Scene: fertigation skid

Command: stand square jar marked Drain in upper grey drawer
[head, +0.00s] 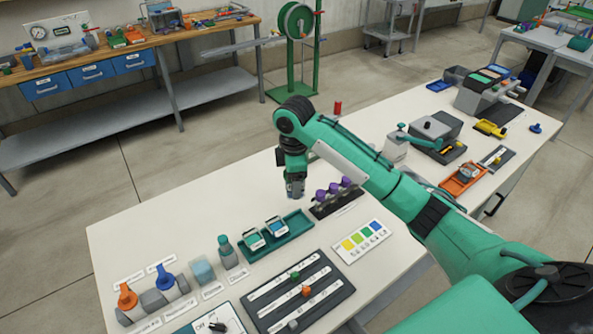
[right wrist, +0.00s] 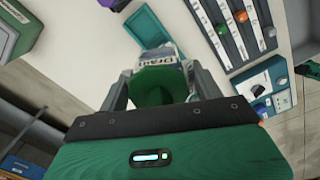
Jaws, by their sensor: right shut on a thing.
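My right gripper (head: 295,190) hangs above the white table, pointing down, behind the teal tray. In the right wrist view my right gripper (right wrist: 165,90) is shut on the square jar (right wrist: 160,57), whose label reads as Drain. A green surface shows between the fingers, and much of the jar is hidden by them. In the head view the jar is too small to make out clearly. My left gripper is in neither view. I cannot make out a grey drawer in these frames.
The teal tray (head: 277,236) holds two small containers. A rack of purple-topped items (head: 335,196) stands right of my gripper, and a colour chart (head: 362,242) lies in front. Blue drawers (head: 92,73) hang under the wooden bench. The table's back left is clear.

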